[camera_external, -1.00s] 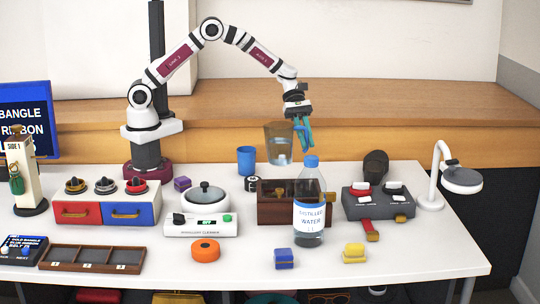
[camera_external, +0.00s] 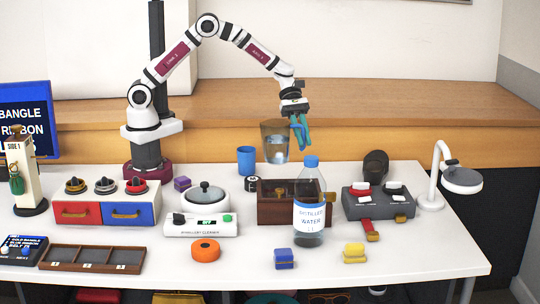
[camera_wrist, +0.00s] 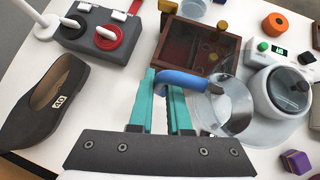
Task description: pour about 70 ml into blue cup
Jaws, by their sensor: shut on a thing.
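My gripper (camera_external: 299,135) is shut on the blue handle (camera_wrist: 188,81) of a clear jug (camera_external: 274,141). The jug is held in the air to the right of the cup and higher than it, tilted slightly. Some clear liquid shows in its lower part. In the wrist view, the teal fingers of my gripper (camera_wrist: 165,85) are on the handle, with the jug (camera_wrist: 232,108) to their right. No stream shows.
A distilled water bottle (camera_external: 309,218) stands near the front. A brown box (camera_external: 280,212), a black roll (camera_external: 252,184), a purple block (camera_external: 182,183) and a jewellery cleaner (camera_external: 201,226) are near the cup. A dark shoe (camera_external: 375,163) and lamp (camera_external: 462,180) stand at right.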

